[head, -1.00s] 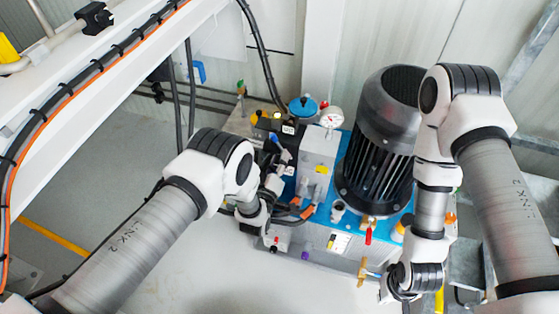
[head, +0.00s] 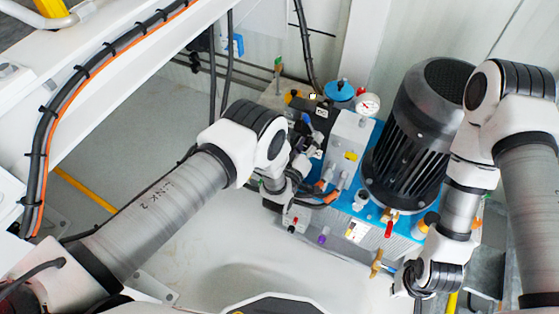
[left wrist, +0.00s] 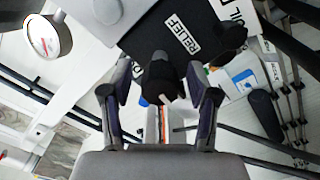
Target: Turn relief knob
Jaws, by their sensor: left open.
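The black relief knob (left wrist: 160,76) is in the left wrist view, on the edge of a black block (left wrist: 165,38) with a white RELIEF label (left wrist: 181,38). My left gripper (left wrist: 157,95) is open, with one finger on each side of the knob and a gap at each side. In the head view the left gripper (head: 307,146) is at the near left side of the pump unit; the knob cannot be made out there. My right arm ends at its wrist (head: 440,274) in front of the unit; its fingers cannot be made out.
A large black motor (head: 425,135) stands on the blue unit, right of the left gripper. A gauge (head: 367,104) and a blue cap (head: 339,91) are behind; the gauge also shows in the left wrist view (left wrist: 42,37). A white beam with cables (head: 100,75) crosses the left. Floor in front is clear.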

